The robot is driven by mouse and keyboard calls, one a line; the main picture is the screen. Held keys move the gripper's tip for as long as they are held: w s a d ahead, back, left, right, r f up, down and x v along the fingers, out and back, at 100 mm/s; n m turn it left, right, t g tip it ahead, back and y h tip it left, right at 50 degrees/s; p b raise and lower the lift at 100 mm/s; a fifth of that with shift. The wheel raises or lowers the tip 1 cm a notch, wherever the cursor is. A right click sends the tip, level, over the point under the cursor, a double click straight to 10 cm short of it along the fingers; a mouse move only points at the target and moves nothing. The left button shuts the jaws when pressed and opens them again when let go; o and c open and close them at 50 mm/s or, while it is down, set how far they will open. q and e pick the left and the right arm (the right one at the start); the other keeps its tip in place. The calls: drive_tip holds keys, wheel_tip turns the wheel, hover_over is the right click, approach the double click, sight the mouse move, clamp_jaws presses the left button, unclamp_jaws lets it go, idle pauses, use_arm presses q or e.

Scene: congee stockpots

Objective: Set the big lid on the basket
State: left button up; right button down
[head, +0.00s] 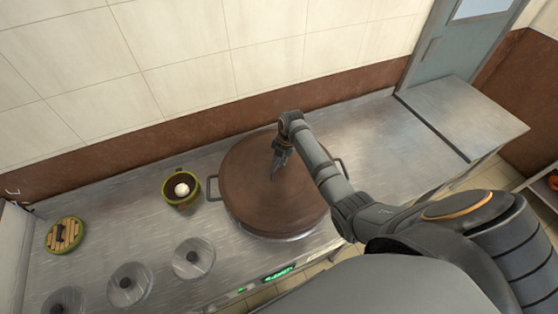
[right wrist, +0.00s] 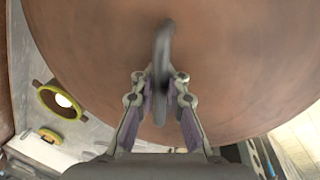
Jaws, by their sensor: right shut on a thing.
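The big lid (head: 250,205) is a wide brown disc over a large vessel with side handles. My right gripper (head: 278,165) is over its middle; in the right wrist view the gripper (right wrist: 160,90) is shut on the lid's dark loop handle (right wrist: 163,45). A small green round basket (head: 182,201) with a white bun (head: 181,189) inside stands open just left of the lid. My left gripper is not in view.
A slatted round lid with a green rim (head: 65,235) lies at the far left. Several round steel covers with dark knobs (head: 194,257) line the counter front. The tiled wall (head: 190,50) bounds the back. The steel counter right of the lid (head: 385,140) is clear.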

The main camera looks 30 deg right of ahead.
sight(282, 167)
drive_tip(key=shift+f+b, duration=0.35)
drive_tip(key=shift+f, duration=0.1)
drive_tip(key=c, duration=1.6)
unclamp_jaws()
drive_tip(key=shift+c, duration=0.2)
drive_tip(key=shift+s, duration=0.1)
drive_tip(key=r+p, duration=0.6)
drive_tip(key=shift+s+d+p, duration=0.3)
drive_tip(key=shift+s+p, duration=0.05)
drive_tip(key=shift+s+d+r+p, duration=0.1)
drive_tip(key=shift+s+r+p, duration=0.1)
drive_tip(key=shift+r, duration=0.6)
drive_tip(key=shift+s+d+r+p, duration=0.15)
drive_tip(key=shift+r+p, duration=0.1)
drive_tip(key=shift+r, duration=0.55)
drive_tip(key=shift+s+d+r+p, duration=0.1)
drive_tip(key=shift+r+p, duration=0.1)
drive_tip(key=shift+r, duration=0.6)
